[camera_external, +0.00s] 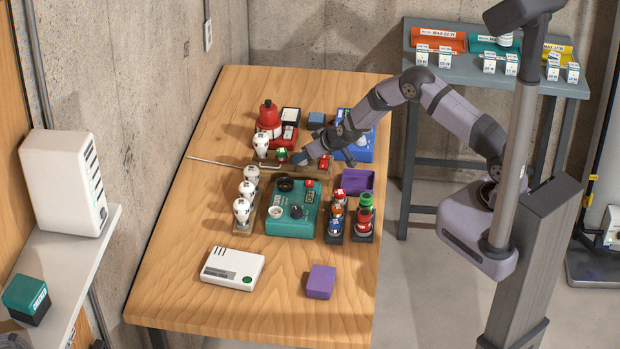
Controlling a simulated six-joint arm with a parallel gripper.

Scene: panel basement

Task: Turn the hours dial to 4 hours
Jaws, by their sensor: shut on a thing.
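My gripper (303,157) reaches in from the right over the back middle of the table, low above a tan box (318,170). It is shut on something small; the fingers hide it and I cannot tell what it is. A teal box (290,229) stands in front of the gripper, apart from it. It carries a white round dial (275,212), a black knob (297,211) and a black round part (285,184). The labels are too small to read, so I cannot tell which is the hours dial or where it points.
A thin rod (222,162) sticks out left near the gripper. White bulb-like parts (242,210) line the left, and red and green parts (364,215) the right. A red device (268,116) stands behind. The wooden table (185,290) is clear at front left.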

